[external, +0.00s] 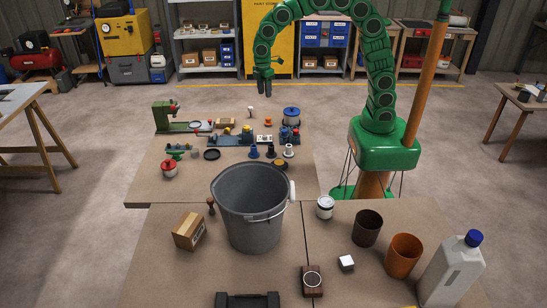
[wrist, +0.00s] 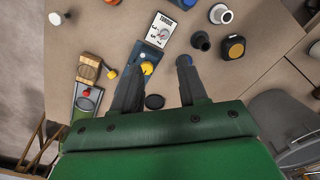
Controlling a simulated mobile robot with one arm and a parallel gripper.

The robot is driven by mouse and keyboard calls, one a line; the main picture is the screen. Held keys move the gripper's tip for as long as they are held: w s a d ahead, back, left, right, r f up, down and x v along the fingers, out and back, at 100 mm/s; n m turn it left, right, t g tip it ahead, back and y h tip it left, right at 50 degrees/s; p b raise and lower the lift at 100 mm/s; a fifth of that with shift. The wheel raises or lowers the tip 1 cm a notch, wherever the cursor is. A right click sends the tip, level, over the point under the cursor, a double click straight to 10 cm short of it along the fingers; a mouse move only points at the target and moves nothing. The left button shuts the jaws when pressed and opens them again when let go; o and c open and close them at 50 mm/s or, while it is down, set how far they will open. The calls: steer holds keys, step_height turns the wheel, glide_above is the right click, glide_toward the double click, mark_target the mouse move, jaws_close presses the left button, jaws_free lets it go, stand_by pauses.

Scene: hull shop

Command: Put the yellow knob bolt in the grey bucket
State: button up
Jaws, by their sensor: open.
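A small yellow knob (wrist: 112,72), which looks like the yellow knob bolt, lies on the table beside a wooden block in the wrist view. It shows as a small yellow spot (external: 226,131) in the external view. Its shank is hard to make out. The large grey bucket (external: 250,215) stands upright on the front table, with its handle down at the front. Its rim shows at the right of the wrist view (wrist: 290,118). My gripper (external: 265,86) is above the back table, pointing down; in the wrist view its jaws (wrist: 160,98) are apart and empty.
A blue device (wrist: 151,58) with a yellow knob, a torque card (wrist: 162,28), a black disc (wrist: 154,101) and several small knobs crowd the back table. Near the bucket are a cardboard box (external: 189,231), a white-lidded can (external: 325,207) and two cups.

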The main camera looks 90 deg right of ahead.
steer(key=w+d+f+n, duration=0.2)
steer(key=w+f, duration=0.5)
steer(key=w, duration=0.4)
steer(key=n, duration=0.3)
glide_above(229, 129)
steer(key=w, duration=0.1)
steer(key=shift+t, duration=0.4)
step_height(229, 129, down, 9)
steer(key=shift+r, duration=0.15)
steer(key=shift+w+f, duration=0.1)
steer(key=shift+f, duration=3.95)
jaws_close()
steer(key=shift+r, duration=0.1)
